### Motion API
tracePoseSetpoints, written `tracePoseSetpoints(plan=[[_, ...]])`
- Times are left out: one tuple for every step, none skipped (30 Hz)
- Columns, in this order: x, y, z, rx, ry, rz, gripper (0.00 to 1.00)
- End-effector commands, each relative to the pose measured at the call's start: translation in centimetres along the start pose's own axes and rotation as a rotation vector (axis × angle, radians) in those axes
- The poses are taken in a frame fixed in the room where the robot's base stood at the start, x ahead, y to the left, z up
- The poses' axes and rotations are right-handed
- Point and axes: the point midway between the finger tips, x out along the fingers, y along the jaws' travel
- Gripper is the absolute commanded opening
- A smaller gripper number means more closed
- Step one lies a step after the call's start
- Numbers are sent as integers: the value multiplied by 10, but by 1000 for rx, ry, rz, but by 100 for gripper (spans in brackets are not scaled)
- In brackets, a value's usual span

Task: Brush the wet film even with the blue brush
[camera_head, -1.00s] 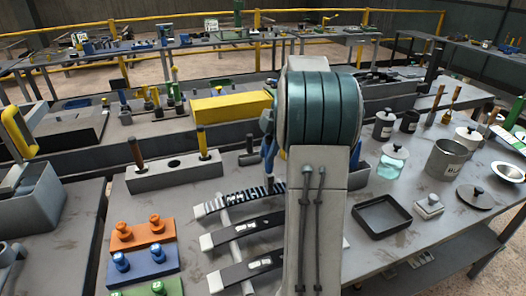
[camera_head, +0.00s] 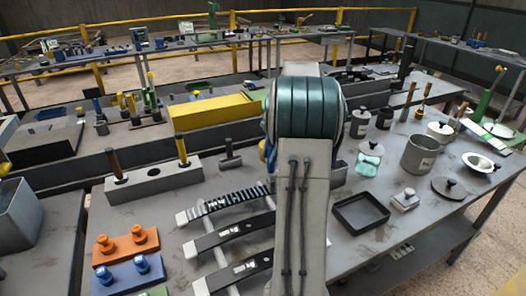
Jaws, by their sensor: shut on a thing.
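Curved dark spring leaves with pale ends lie on a light rack on the table. The farthest leaf (camera_head: 228,204) carries a striped black-and-white film along its top. The middle leaf (camera_head: 230,233) and near leaf (camera_head: 236,270) are dark with small white patches. The blue brush (camera_head: 270,157) shows as a blue sliver at the left edge of my arm, above the right end of the striped leaf. My gripper (camera_head: 266,140) is shut on it, mostly hidden behind my arm. The bristles are hidden, so I cannot tell whether they touch the film.
A grey block (camera_head: 155,178) with two upright handles stands behind the leaves. Orange (camera_head: 125,245) and blue (camera_head: 130,271) knobbed blocks sit at left. A black tray (camera_head: 361,213), a lidded jar (camera_head: 369,160) and a metal pot (camera_head: 420,154) are at right.

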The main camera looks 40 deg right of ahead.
Motion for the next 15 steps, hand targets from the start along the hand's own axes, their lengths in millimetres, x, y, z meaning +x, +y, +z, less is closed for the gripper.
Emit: tracePoseSetpoints(plan=[[2, -1, 3, 2, -1, -4, 0], [2, -1, 4, 2, -1, -4, 0], [2, -1, 4, 2, -1, -4, 0], [2, -1, 5, 2, -1, -4, 0], [1, -1, 6, 2, -1, -4, 0], [0, -2, 9, 3, -1, -4, 0], [0, -2, 11, 3, -1, -3, 0], [-1, -2, 13, 4, -1, -3, 0], [-2, -3, 16, 4, 0, -3, 0], [-2, -3, 19, 3, 0, -3, 0], [-3, -4, 22, 3, 0, -3, 0], [-4, -4, 25, 3, 0, -3, 0], [-4, -5, 28, 3, 0, -3, 0], [-5, -5, 30, 3, 0, -3, 0], [-6, -6, 33, 3, 1, -3, 0]])
